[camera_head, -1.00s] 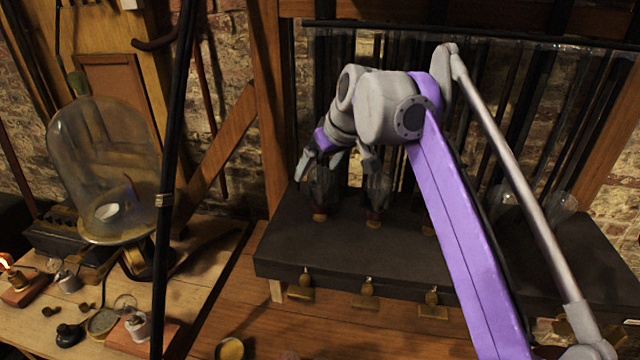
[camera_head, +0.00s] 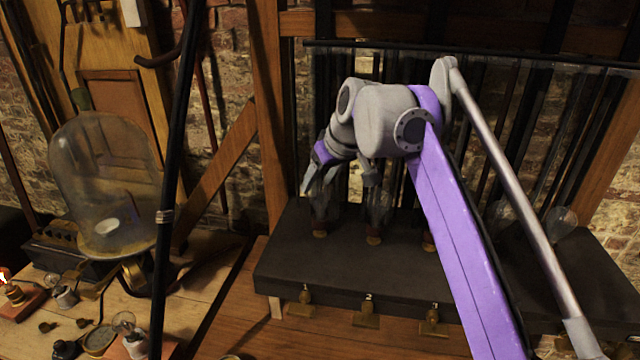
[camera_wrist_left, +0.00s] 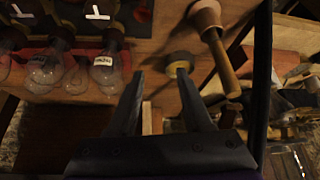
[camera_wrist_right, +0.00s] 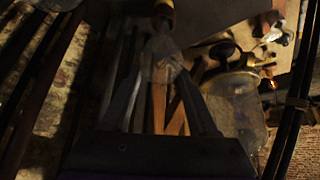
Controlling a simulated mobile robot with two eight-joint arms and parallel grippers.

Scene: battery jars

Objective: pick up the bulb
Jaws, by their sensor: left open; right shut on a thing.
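My right gripper (camera_head: 319,187) reaches down over the left bulb (camera_head: 322,212) on the dark box (camera_head: 330,258). It is shut on that bulb's clear glass. In the right wrist view the bulb (camera_wrist_right: 160,48) shows between the fingertips, with its brass base (camera_wrist_right: 163,12) beyond; the bulb's base still appears at the box top. A second bulb (camera_head: 378,212) stands upright to its right, close to my wrist. My left gripper (camera_wrist_left: 160,74) is open and empty in the left wrist view, and is outside the head view. Several labelled clear bulbs (camera_wrist_left: 45,70) show to its left there.
A large glass bell jar (camera_head: 105,190) stands on the left bench. A black pole (camera_head: 168,180) crosses the view. Brass terminals (camera_head: 366,310) line the box front. More bulbs (camera_head: 560,222) stand at the right. Small instruments (camera_head: 98,340) crowd the bench at lower left.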

